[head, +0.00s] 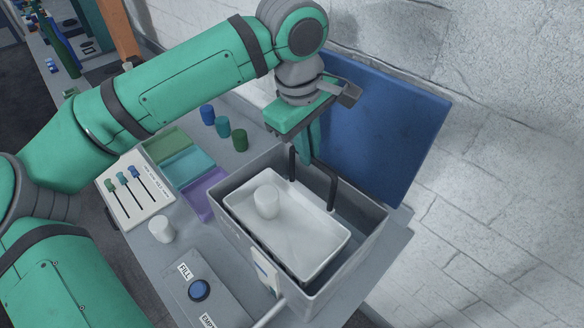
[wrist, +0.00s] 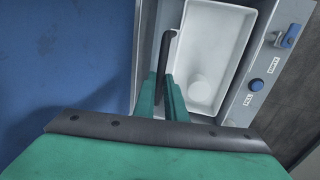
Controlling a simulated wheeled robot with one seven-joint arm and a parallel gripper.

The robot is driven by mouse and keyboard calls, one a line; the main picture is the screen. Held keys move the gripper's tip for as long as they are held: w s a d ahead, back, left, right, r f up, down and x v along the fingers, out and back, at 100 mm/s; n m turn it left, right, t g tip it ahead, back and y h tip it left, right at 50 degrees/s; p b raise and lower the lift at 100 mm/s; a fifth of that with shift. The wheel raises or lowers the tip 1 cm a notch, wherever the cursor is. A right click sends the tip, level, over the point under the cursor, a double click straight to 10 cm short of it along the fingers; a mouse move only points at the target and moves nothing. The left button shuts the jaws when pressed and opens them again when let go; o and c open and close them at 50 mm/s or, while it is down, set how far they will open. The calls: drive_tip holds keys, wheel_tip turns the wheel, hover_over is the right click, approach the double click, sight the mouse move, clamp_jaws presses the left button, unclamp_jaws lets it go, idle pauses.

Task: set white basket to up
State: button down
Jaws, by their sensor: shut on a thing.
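The white basket (head: 308,228) is inside an open grey tank (head: 365,240), roughly level, its rim close to the tank's rim. A white cylinder (head: 266,202) stands in the basket. A black handle (head: 331,187) rises at the basket's far side, beside the raised blue lid. My gripper (head: 309,150) is at the top of this handle, shut on it. In the wrist view, the black handle (wrist: 168,50) runs down between my green fingers (wrist: 168,100), and the white basket (wrist: 215,45) lies to their right. The basket's underside is hidden.
A blue lid (head: 385,130) stands open behind the tank near the wall. A panel with a blue button (head: 199,290) and FILL and EMPTY labels is in front. Another white cylinder (head: 162,229), coloured trays (head: 185,170) and several coloured bottles (head: 223,127) stand left.

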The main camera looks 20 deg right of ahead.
drive_tip(key=shift+w+r, duration=0.1)
drive_tip(key=shift+r, duration=1.35)
drive_tip(key=c, duration=1.8)
unclamp_jaws()
drive_tip(key=r, duration=0.3)
drive_tip(key=a+r, duration=0.1)
drive_tip(key=r, duration=0.3)
drive_tip(key=s+a+r, duration=0.1)
drive_tip(key=r, duration=0.2)
drive_tip(key=shift+r, duration=0.25)
